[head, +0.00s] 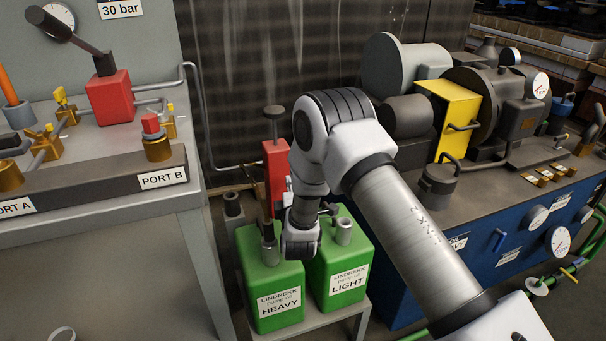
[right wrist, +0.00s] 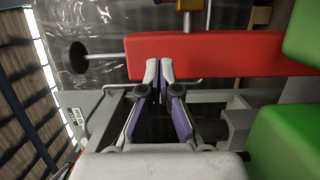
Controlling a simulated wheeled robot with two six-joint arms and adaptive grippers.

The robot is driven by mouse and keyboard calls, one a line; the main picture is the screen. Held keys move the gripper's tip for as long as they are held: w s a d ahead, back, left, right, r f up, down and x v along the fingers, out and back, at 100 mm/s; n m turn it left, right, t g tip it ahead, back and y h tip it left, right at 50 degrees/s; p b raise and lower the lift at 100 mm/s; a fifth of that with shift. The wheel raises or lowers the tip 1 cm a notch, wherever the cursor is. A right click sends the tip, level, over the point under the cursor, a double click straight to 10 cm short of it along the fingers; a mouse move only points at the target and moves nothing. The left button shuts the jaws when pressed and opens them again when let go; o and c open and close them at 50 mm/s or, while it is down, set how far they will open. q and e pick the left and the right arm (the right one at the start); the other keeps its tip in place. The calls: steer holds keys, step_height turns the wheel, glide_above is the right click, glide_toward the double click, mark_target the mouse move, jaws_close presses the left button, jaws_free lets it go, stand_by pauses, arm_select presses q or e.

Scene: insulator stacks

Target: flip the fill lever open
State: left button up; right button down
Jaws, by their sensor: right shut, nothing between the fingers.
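I cannot tell which part is the fill lever; no readable label names it. A blue handle (head: 500,240) sits on the front of the blue cabinet, right of my right arm. My right gripper (head: 288,184) is beside the red post (head: 276,165), mostly hidden by my wrist in the head view. In the right wrist view the right gripper (right wrist: 158,70) is shut and empty. Its pale fingertips overlap the edge of the red post (right wrist: 220,55); contact is unclear. A grey rod with a dark round knob (right wrist: 77,57) extends from the post's end. My left gripper is out of view.
Two green cans, HEAVY (head: 270,275) and LIGHT (head: 345,265), stand on a low stand below my right wrist. A grey bench (head: 100,215) with brass fittings stands left. The blue cabinet (head: 480,285) with machinery on top stands right.

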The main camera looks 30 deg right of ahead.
steer(key=w+d+b, duration=0.2)
steer(key=w+d, duration=0.2)
steer(key=d, duration=0.2)
steer(key=shift+d, duration=0.25)
